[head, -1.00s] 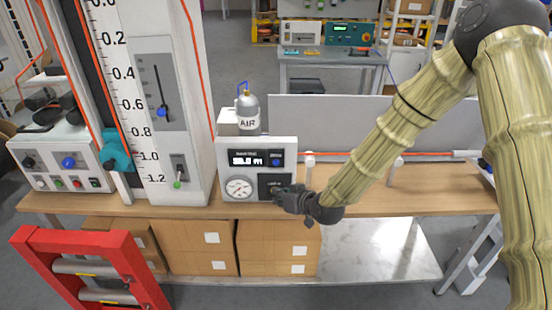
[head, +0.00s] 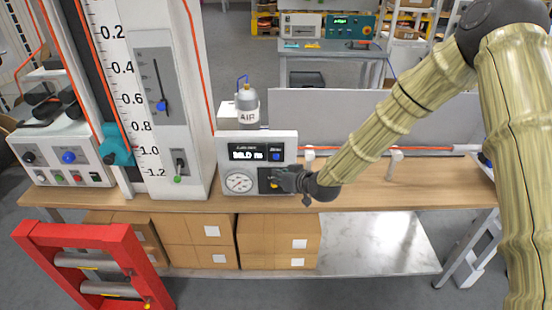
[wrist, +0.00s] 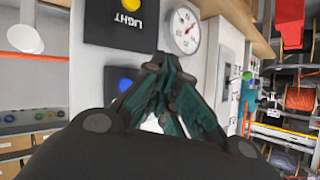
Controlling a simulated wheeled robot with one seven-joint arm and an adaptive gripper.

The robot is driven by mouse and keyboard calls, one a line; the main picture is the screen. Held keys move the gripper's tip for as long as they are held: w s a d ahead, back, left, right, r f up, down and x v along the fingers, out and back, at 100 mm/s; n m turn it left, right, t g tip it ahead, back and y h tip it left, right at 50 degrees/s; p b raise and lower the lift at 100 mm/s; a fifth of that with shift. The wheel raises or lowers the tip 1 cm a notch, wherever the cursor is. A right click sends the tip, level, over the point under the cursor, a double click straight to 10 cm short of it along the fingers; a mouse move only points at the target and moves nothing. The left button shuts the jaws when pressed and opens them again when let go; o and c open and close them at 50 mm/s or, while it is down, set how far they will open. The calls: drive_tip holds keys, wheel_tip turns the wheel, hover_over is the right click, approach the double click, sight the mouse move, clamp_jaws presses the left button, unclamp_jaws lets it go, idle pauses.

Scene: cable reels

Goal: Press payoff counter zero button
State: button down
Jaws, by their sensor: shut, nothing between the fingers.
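The payoff counter is a white box (head: 229,151) on the bench with a lit display (head: 247,153). A blue button (head: 276,156) sits right of the display, and it also shows in the wrist view (wrist: 126,86), partly behind my fingers. Below it is a dark panel (head: 264,174) marked LIGHT, which shows upside down in the wrist view (wrist: 115,22). My gripper (head: 276,179) is shut and empty in front of this panel, below the blue button. In the wrist view its fingertips (wrist: 158,60) overlap the counter's face. I cannot tell whether they touch it.
A round gauge (head: 239,182) is left of the LIGHT panel. A grey AIR bottle (head: 247,107) stands behind the counter. A tall scale column (head: 180,130) is to the left. The bench (head: 400,190) is mostly clear on the right. A red roller frame (head: 75,236) stands in front.

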drive_tip(key=shift+w+b, duration=0.4)
drive_tip(key=shift+w, duration=1.9)
drive_tip(key=shift+w+b, duration=0.5)
drive_tip(key=shift+w, duration=0.35)
idle(0.5)
drive_tip(key=shift+s, duration=0.9)
drive_tip(key=s, duration=0.5)
idle(0.6)
drive_tip(key=shift+f, duration=0.1)
idle(0.4)
